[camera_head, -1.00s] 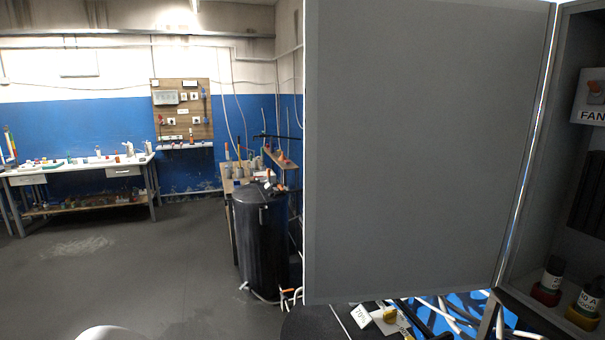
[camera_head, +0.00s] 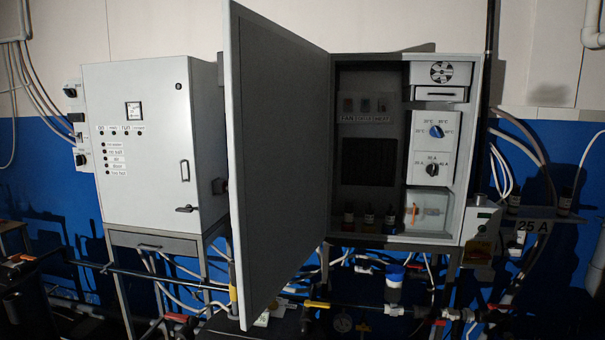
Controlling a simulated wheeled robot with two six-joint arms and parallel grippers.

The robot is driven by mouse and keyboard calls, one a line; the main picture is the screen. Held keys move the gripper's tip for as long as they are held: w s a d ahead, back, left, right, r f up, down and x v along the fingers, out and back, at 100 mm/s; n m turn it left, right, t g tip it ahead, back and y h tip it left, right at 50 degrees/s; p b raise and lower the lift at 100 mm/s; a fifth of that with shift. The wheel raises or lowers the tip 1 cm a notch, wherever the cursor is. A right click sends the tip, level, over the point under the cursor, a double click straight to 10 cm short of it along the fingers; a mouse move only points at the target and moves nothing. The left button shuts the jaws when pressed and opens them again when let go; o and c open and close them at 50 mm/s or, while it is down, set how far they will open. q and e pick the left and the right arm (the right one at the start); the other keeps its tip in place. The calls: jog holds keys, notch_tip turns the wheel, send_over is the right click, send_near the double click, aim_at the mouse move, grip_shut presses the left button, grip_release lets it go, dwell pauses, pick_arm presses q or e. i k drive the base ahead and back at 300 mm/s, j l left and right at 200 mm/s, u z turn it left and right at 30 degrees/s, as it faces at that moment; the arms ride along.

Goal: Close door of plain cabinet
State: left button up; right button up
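The plain cabinet (camera_head: 470,75) stands right of centre on the wall. Its grey door (camera_head: 282,165) stands wide open, hinged on the cabinet's left side and swung out toward me. Inside show a dark panel (camera_head: 368,162), several small bottles (camera_head: 368,217) on the floor of the cabinet, and white units with blue and black knobs. The door hides part of the wall and the space between the two cabinets. Neither of my grippers shows in the view.
A closed light grey cabinet (camera_head: 140,150) with a meter, labels and a handle stands to the left on a frame. Pipes and a blue-capped vessel (camera_head: 394,283) run below the open cabinet.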

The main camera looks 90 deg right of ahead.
aim_at(277, 81)
jog(key=i+l+z, duration=0.2)
jog(key=z, duration=0.3)
jog(key=i+l+z, duration=0.1)
jog(key=z, duration=0.4)
jog(key=i+z, duration=0.35)
jog(key=z, duration=0.15)
jog(key=i+j+z, duration=0.15)
jog(key=z, duration=0.35)
jog(key=i+j+z, duration=0.2)
jog(key=z, duration=0.25)
jog(key=i+j+z, duration=0.2)
jog(key=z, duration=0.3)
jog(key=i+j+z, duration=0.15)
jog(key=j+z, duration=0.2)
jog(key=z, duration=0.15)
jog(key=i+j+z, duration=0.15)
jog(key=z, duration=0.25)
jog(key=i+j+z, duration=0.2)
jog(key=z, duration=0.15)
jog(key=k+j+u, duration=0.15)
jog(key=k+u, duration=0.2)
jog(key=k, duration=0.4)
jog(key=i, duration=0.5)
